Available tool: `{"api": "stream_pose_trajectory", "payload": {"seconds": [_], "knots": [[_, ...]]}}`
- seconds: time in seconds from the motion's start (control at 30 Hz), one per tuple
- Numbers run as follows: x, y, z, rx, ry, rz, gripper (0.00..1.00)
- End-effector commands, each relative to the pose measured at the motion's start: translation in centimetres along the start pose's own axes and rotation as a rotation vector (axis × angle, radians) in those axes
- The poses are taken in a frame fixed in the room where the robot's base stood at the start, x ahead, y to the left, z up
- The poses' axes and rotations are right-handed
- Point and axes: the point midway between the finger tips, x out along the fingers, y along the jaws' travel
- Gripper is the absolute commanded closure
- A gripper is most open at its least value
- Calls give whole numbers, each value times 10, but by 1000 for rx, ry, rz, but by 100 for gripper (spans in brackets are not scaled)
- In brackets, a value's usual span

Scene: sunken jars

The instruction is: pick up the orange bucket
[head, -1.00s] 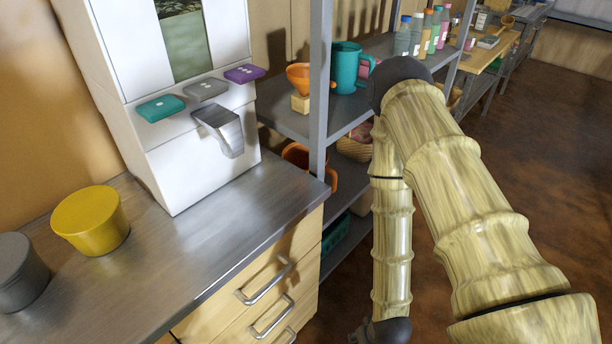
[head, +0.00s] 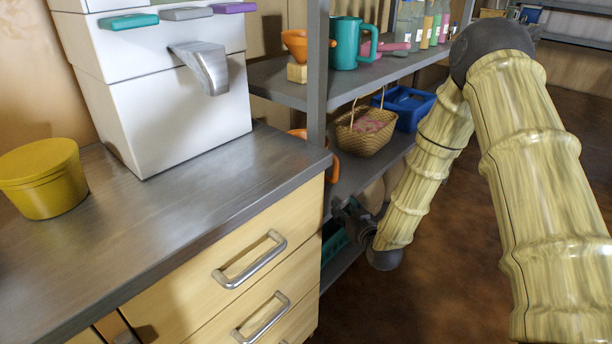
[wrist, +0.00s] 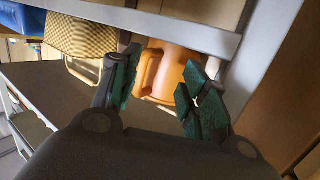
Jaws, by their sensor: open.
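The orange bucket (wrist: 176,66) stands on the middle shelf behind the shelf post in the wrist view, seen between and beyond my fingers. In the head view only slivers of the orange bucket (head: 334,165) show beside the post, the rest hidden by the post and counter. My gripper (wrist: 158,97) is open and empty, with green-padded fingers pointing toward the bucket, apart from it. In the head view my gripper (head: 352,218) is small and dark, near the shelf edge by the drawers, partly hidden by my arm.
A wicker basket (head: 366,135) and a blue crate (head: 408,112) stand farther along the same shelf. The grey post (head: 317,70) and the counter (head: 215,180) with drawers border the bucket. A teal jug (head: 346,45) and an orange funnel (head: 300,45) stand above. Brown floor (head: 430,290) is open at right.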

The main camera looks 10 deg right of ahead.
Motion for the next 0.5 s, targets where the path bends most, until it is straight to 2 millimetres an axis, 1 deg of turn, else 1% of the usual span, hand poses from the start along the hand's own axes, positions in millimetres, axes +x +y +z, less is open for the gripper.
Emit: {"api": "stream_pose_trajectory", "payload": {"seconds": [0.03,0.1,0.23,0.37,0.5], "knots": [[9,5,-3,-6,45,1,56],[16,9,-14,-13,93,1,56],[23,14,-30,-22,150,0,56],[30,16,-37,-26,172,0,56],[48,16,-41,-27,174,0,56]]}}
